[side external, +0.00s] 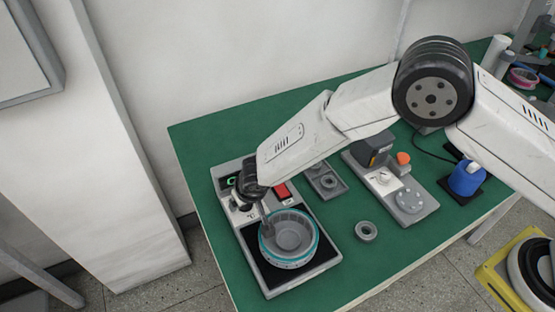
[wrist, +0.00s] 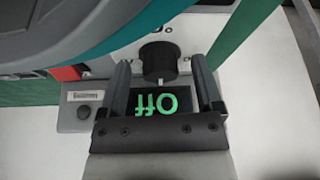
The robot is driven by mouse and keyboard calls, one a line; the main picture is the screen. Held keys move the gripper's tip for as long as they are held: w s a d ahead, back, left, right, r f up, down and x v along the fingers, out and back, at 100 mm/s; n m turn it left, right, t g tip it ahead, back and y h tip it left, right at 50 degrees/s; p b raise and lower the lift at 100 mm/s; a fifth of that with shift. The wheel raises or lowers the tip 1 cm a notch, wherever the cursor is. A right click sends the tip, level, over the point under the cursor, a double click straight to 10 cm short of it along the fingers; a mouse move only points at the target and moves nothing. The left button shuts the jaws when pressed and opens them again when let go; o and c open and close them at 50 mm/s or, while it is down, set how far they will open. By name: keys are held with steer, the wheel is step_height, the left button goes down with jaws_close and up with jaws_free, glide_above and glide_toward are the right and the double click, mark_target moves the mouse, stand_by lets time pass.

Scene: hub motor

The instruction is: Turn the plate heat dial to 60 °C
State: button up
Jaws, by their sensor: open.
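The plate heat dial (wrist: 159,63) is a black knob on the pale panel of the heating unit (side external: 262,284). In the wrist view it sits between the two fingers of my gripper (wrist: 160,70). The fingers are open, one on each side, with visible gaps; I cannot tell their height relative to the knob. A black display (wrist: 157,104) behind the knob reads "Off" in green, upside down in the wrist view. In the side view my gripper (side external: 248,194) points down over the panel and hides the dial.
A grey motor housing with a teal rim (side external: 290,240) stands on the black plate, close to my gripper. A red switch (side external: 282,191) is beside the panel. A small tray (side external: 325,182), a loose ring (side external: 366,231) and another station (side external: 410,202) lie to the right on the green mat.

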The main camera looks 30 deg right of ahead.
steer(key=shift+r, duration=0.1)
steer(key=v, duration=0.7)
steer(key=shift+s+r, duration=0.2)
steer(key=shift+r, duration=0.1)
steer(key=shift+w, duration=0.1)
stand_by(0.5)
steer(key=w+n, duration=0.1)
steer(key=n+g, duration=0.1)
steer(key=n, duration=0.1)
steer(key=w+n+h, duration=0.1)
steer(key=n, duration=0.1)
steer(key=shift+w+d+g, duration=0.25)
steer(key=shift+w+g, duration=0.05)
steer(key=n, duration=0.1)
steer(key=n+g, duration=0.1)
steer(key=n, duration=0.1)
steer(key=shift+w+a+r, duration=0.1)
steer(key=shift+w+a, duration=0.1)
steer(key=shift+w, duration=0.15)
steer(key=n, duration=0.1)
steer(key=n+g, duration=0.1)
steer(key=n, duration=0.2)
steer(key=shift+w+a+r+g, duration=0.1)
steer(key=shift+a+r+g, duration=0.15)
steer(key=shift+a+g, duration=0.15)
